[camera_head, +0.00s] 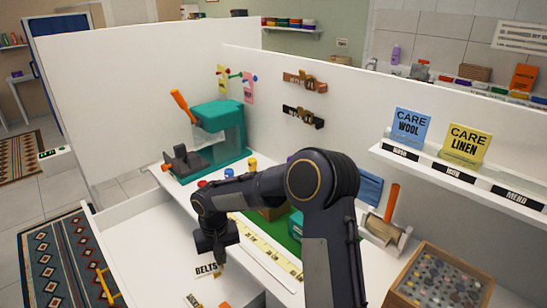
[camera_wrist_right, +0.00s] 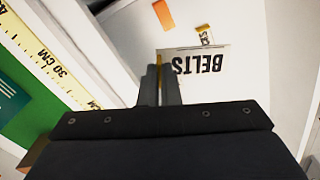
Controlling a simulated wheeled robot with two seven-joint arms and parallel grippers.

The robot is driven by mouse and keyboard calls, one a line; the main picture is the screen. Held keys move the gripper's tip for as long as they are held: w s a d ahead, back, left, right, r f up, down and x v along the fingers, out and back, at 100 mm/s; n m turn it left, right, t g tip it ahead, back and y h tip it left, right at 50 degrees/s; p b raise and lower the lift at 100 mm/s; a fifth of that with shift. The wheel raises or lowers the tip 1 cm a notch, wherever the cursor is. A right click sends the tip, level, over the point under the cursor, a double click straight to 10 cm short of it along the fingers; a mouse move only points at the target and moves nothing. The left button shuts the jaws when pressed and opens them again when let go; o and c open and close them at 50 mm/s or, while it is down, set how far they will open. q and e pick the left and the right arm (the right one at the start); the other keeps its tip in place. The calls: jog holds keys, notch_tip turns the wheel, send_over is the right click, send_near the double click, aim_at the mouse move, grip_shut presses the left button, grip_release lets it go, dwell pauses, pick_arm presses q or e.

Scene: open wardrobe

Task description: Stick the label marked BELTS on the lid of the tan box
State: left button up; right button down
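The white label marked BELTS (camera_head: 207,270) is at my right gripper (camera_head: 217,252), low in the head view. In the right wrist view the label (camera_wrist_right: 207,62) reads upside down. There the right fingers (camera_wrist_right: 160,82) are close together at the label's edge, with a thin yellow strip between them, seemingly its tab. A small tan box-like shape (camera_head: 271,213) shows behind my right arm on the green mat; most of it is hidden, and I cannot make out its lid. My left gripper is not in view.
Another label (camera_head: 194,300) with a yellow tab lies below the BELTS label. A yellow measuring strip (camera_head: 262,248) runs along the surface. A teal machine (camera_head: 218,130) stands at the back left. A wooden tray of buttons (camera_head: 398,297) is at the right.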

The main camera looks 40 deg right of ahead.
jog(key=w+d+r+m+p, duration=0.3)
jog(key=w+d+r+m, duration=0.15)
jog(key=d, duration=0.35)
jog(key=w+d+r+m+p, duration=0.4)
jog(key=w+d+r, duration=0.1)
jog(key=w+d, duration=0.15)
jog(key=d+r+m+p, duration=0.45)
jog(key=d+m, duration=0.25)
jog(key=d, duration=0.5)
jog(key=shift+s+d+f, duration=0.15)
jog(key=shift+s+f, duration=0.1)
jog(key=shift+f, duration=0.8)
jog(key=shift+s+d+f, duration=0.1)
jog(key=shift+s+f, duration=0.1)
jog(key=shift+f, duration=0.8)
jog(key=shift+f+b, duration=0.75)
jog(key=shift+f, duration=1)
jog(key=shift+a+f, duration=0.1)
jog(key=shift+f, duration=0.25)
jog(key=c, duration=2.1)
grip_release()
jog(key=o, duration=0.5)
jog(key=shift+o, duration=0.5)
